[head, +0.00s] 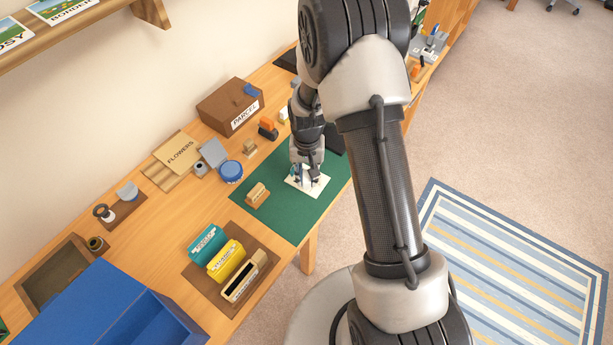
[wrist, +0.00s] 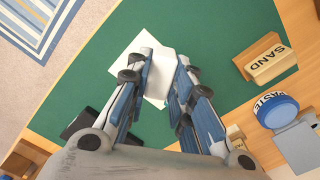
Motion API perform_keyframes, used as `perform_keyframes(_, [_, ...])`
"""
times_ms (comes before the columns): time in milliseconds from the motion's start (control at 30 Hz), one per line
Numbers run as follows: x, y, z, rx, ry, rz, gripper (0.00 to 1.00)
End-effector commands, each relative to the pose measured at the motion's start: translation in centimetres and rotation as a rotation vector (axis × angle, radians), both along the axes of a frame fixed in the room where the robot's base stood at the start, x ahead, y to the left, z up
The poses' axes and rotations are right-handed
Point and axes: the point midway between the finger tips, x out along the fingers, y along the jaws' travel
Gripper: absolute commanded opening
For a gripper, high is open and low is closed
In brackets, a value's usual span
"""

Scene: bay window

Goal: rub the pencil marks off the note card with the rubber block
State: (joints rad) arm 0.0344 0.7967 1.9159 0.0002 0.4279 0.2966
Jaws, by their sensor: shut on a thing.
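The white note card (head: 318,186) lies on the green mat, near the mat's front edge. In the wrist view the card (wrist: 141,40) shows past my fingertips, partly covered by the fingers. My gripper (head: 307,174) points down over the card, and its fingers (wrist: 163,62) are shut on a pale block, the rubber block (wrist: 161,68), which is mostly hidden between them. The block is at or just above the card; I cannot tell whether it touches. I cannot make out pencil marks on the card in either view.
A wooden SAND block (wrist: 270,65) stands on the green mat (head: 283,215). A blue PASTE tub (head: 231,171) sits behind the mat. Beyond are a PARCEL box (head: 230,106) and a FLOWERS board (head: 178,155). A brown tray (head: 205,280) holds several labelled blocks. The mat's near-left part is clear.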

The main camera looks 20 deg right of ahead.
Motion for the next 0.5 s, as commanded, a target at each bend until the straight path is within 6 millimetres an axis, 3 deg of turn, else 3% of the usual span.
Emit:
perform_keyframes(300, [0.3, -0.2, 3.1, 0.000, 0.000, 0.001, 0.00])
perform_keyframes(500, [0.4, -0.3, 3.7, 0.000, 0.000, 0.002, 0.00])
